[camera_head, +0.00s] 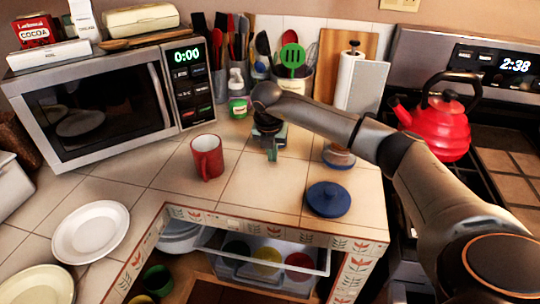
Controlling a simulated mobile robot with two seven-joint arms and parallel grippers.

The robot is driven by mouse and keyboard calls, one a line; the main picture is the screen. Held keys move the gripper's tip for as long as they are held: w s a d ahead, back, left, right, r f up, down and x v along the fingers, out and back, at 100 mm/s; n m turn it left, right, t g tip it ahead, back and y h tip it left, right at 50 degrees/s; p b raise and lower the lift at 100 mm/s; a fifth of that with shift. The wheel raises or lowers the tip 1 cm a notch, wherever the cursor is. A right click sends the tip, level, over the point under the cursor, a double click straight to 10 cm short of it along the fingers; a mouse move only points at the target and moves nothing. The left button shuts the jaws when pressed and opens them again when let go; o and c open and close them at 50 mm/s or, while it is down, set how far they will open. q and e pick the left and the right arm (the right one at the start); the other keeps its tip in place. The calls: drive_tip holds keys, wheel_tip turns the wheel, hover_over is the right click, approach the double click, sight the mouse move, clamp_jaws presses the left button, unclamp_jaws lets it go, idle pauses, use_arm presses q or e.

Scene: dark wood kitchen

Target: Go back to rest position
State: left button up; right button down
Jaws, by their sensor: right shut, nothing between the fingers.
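My right arm comes in from the right and reaches over the counter (245,195). My right gripper (271,154) points down above the tiles, to the right of a red mug (207,157). It is shut and holds nothing, and it is small in the picture. My left gripper and left arm are not in view.
White plates (90,231) lie at the left front. A blue lid (328,199) lies near the right edge. A red kettle (440,125) sits on the stove.

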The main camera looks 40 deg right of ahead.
drive_tip(key=v, duration=1)
